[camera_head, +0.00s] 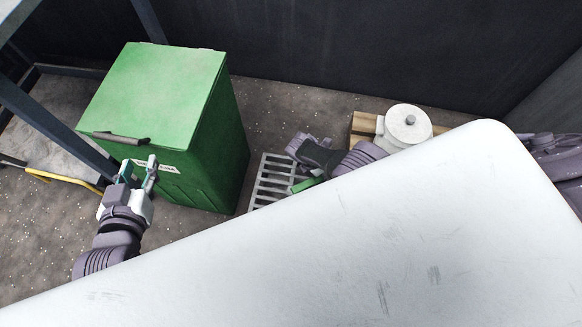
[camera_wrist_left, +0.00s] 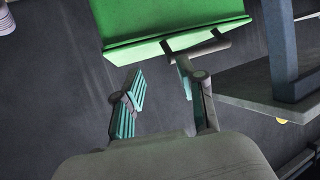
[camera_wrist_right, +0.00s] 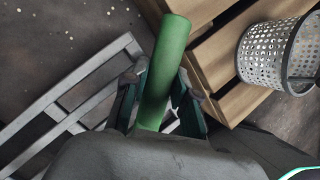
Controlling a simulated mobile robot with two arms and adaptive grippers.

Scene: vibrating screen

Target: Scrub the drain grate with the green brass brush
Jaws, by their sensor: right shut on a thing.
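The grey slotted drain grate (camera_head: 262,188) lies on the floor right of the green bin, partly hidden by my white body. It also shows at the left of the right wrist view (camera_wrist_right: 62,112). The green brush (camera_head: 307,184) is by the grate's right side; its green cylindrical handle (camera_wrist_right: 168,65) stands between my right gripper's fingers. My right gripper (camera_wrist_right: 158,98) is shut on that handle. The brush's bristles are hidden, so contact with the grate cannot be told. My left gripper (camera_head: 139,167) is open and empty before the bin; its spread fingers show in the left wrist view (camera_wrist_left: 165,95).
The green bin (camera_head: 160,95) has a dark handle (camera_head: 121,138) close to my left gripper. A wooden pallet (camera_head: 364,124) bears a round white machine (camera_head: 408,124). A perforated metal basket (camera_wrist_right: 275,52) is near the wood. A steel frame stands at left.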

